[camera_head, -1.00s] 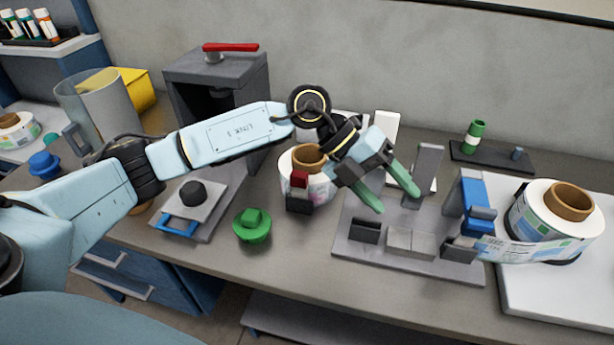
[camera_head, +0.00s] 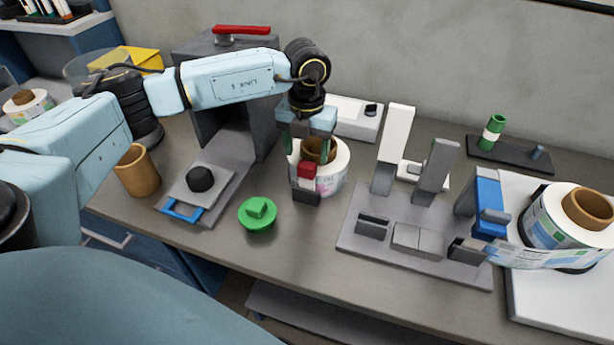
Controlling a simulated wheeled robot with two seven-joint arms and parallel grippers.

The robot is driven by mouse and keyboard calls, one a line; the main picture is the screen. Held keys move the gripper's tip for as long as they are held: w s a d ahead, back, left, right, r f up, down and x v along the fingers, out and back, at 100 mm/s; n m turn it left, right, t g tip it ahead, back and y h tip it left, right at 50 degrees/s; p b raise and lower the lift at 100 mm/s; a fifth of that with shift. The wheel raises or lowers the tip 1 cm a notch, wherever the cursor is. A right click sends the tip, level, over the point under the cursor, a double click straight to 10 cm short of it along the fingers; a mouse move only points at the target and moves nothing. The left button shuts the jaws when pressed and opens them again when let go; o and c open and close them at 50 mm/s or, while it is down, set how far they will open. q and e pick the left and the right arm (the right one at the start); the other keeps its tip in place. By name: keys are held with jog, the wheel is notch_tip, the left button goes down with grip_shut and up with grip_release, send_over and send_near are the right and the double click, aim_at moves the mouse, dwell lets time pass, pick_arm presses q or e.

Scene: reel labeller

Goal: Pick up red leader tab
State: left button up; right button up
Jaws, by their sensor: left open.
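The red leader tab (camera_head: 306,170) shows as a small red block above a dark block (camera_head: 306,197), at the front of a white label roll (camera_head: 331,178) with a brown core. My left gripper (camera_head: 307,157) points down over this roll, its two green fingers apart on either side of the core. The fingertips are near the red tab, partly hidden behind it and the roll. I cannot tell whether they touch it. The gripper is open and holds nothing that I can see. My right gripper does not show.
A grey fixture plate (camera_head: 350,243) with upright posts and a blue clamp (camera_head: 487,200) stands to the right. A large label roll (camera_head: 545,215) sits farther right. A green knob (camera_head: 257,213) and a grey press with a red lever (camera_head: 242,30) are to the left.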

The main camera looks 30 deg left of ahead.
aim_at(307, 165)
pick_arm(q)
jog(key=shift+s+d+f, duration=0.1)
jog(key=shift+s+f, duration=0.05)
jog(key=shift+f, duration=2.55)
jog(key=c, duration=1.1)
